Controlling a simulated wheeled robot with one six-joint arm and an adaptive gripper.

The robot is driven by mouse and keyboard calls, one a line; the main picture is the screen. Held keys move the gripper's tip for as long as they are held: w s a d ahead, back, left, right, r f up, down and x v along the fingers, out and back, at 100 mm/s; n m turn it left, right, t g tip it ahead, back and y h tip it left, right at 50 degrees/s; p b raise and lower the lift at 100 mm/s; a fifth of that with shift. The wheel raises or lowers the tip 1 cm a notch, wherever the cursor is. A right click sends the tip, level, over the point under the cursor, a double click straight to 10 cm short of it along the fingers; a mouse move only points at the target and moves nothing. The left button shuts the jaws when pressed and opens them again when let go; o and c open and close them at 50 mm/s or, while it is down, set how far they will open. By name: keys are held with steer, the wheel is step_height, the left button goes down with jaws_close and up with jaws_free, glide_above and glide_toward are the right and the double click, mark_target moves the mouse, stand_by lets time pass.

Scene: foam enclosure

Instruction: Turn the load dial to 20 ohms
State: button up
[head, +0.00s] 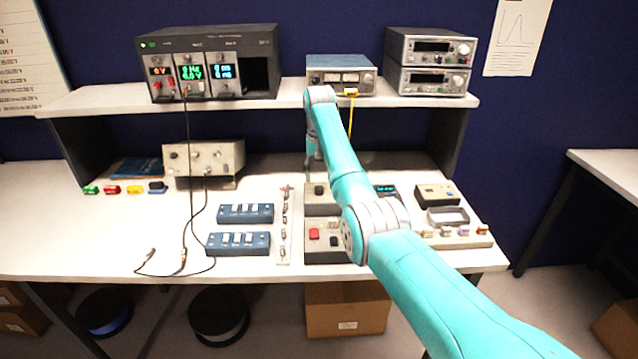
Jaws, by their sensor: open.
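Two beige control boxes sit on the bench behind and beside my arm. The rear one (312,207) has a dark knob (319,189) on top; the front one (322,256) has a red square button (314,234) and a dark knob (333,241). I cannot read any markings, so I cannot tell which knob is the load dial. My gripper (309,168) points down from the wrist, above and behind the rear box's knob, apart from it as far as I can see. It is open and small in view, and no held object shows. My arm hides the right parts of both boxes.
A shelf (290,93) carries instruments above the bench. Two blue switch boxes (245,214) and a narrow strip of parts (284,225) lie left of the beige boxes. A dark cable (190,150) hangs to the bench. A small display (386,191) shows right of my arm.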

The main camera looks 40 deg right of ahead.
mark_target(319, 187)
steer(key=shift+r, duration=1.7)
